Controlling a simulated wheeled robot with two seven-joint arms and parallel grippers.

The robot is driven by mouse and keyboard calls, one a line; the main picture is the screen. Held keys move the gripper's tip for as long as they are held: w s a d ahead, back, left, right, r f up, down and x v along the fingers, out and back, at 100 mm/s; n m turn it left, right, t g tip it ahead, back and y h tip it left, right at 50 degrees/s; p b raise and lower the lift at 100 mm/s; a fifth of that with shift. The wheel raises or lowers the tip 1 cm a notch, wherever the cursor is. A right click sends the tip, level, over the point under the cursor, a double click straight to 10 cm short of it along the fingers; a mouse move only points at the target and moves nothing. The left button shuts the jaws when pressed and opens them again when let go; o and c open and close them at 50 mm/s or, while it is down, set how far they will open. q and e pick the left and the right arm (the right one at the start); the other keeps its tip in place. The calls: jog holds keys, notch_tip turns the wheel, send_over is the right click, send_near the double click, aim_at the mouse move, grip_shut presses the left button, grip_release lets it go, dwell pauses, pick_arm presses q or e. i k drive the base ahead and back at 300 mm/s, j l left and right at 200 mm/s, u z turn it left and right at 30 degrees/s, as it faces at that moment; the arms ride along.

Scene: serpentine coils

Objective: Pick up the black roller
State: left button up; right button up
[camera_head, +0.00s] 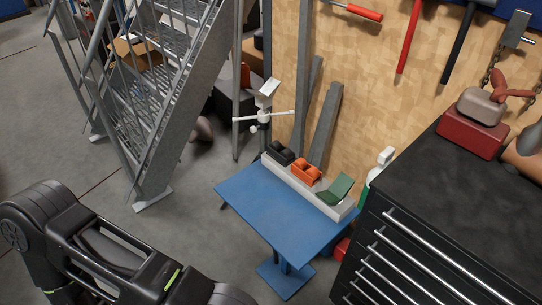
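The black item (280,153), which looks like the black roller, sits at the left end of a white strip-shaped holder (349,211) along the back edge of a small blue table (265,213). An orange item (305,171) sits beside it to the right, and a dark green item (336,190) with a tilted flat face sits at the right end. My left arm comes in at the lower left, short of the table; its gripper is out of the frame. My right gripper is not in view. Nothing touches the black item.
Metal stairs (165,95) stand at the left. A black tool cabinet (430,240) with drawers stands close to the table's right. A wooden board (345,55) with hanging tools is behind. Grey floor (170,240) is free left of the table.

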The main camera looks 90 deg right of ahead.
aim_at(281, 160)
jog(key=z, duration=3)
jog(key=i+j+z, duration=0.1)
jog(key=i+j, duration=0.15)
jog(key=j, duration=0.15)
jog(key=i+j+z, duration=0.1)
jog(key=j, duration=0.3)
jog(key=i+j+z, duration=0.1)
jog(key=i+j, duration=0.2)
jog(key=i+j+z, duration=0.1)
jog(key=j, duration=0.4)
jog(key=i+j+z, duration=0.1)
jog(key=i+j, duration=0.15)
jog(key=j, duration=0.2)
jog(key=i+j+z, duration=0.1)
jog(key=j, duration=0.4)
jog(key=i+j+z, duration=0.1)
jog(key=j, duration=0.35)
jog(key=i+j+z, duration=0.1)
jog(key=j, duration=0.4)
jog(key=i, duration=0.1)
